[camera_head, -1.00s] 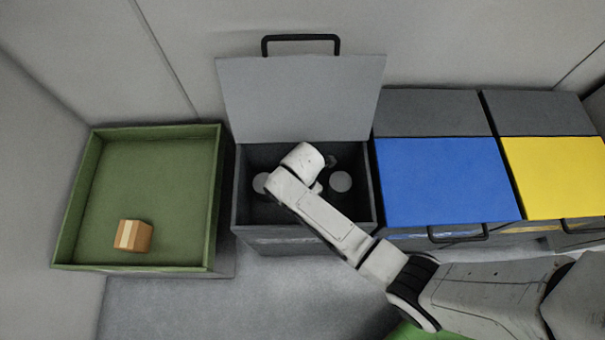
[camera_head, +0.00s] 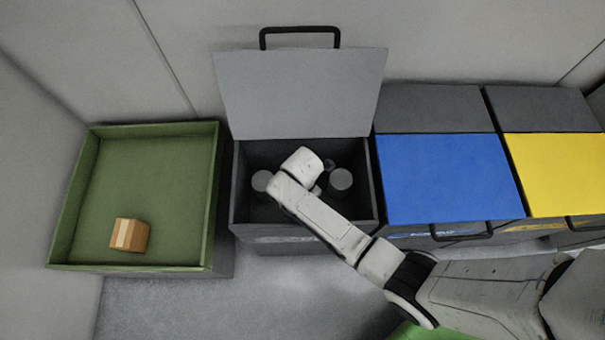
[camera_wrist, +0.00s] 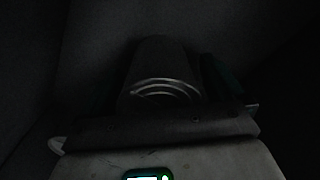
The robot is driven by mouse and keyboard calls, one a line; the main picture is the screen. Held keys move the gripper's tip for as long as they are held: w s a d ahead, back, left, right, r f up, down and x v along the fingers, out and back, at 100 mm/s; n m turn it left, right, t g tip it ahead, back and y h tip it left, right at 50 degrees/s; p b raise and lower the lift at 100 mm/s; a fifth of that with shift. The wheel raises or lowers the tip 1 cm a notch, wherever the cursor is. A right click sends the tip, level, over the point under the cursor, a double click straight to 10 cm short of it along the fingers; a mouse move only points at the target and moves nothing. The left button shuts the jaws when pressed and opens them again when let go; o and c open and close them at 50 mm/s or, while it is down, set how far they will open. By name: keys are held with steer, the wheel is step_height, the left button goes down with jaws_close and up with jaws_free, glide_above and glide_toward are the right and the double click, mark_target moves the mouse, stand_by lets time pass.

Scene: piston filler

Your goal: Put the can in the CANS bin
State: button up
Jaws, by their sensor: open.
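A grey bin (camera_head: 368,216) stands open, its lid (camera_head: 300,95) raised; the lettering on its front is too blurred to read. My arm reaches into it, and my gripper is mostly hidden in the head view. Two grey round-topped things stand inside, one at the left (camera_head: 262,180) and one at the right (camera_head: 340,179) of my wrist. In the dark wrist view, a can-like cylinder (camera_wrist: 160,70) with curved rings on its end lies ahead of my open gripper (camera_wrist: 165,80). I cannot tell whether the jaws touch it.
A green tray (camera_head: 212,200) at the left holds a small cardboard box (camera_head: 129,235). A blue-lidded bin (camera_head: 447,180) and a yellow-lidded bin (camera_head: 560,175) stand closed at the right. Grey floor (camera_head: 250,300) shows in front. A wall rises behind.

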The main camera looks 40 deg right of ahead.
step_height(320, 180, up, 12)
steer(key=p, duration=0.5)
steer(key=shift+r, duration=0.15)
steer(key=shift+c, duration=0.3)
stand_by(1.0)
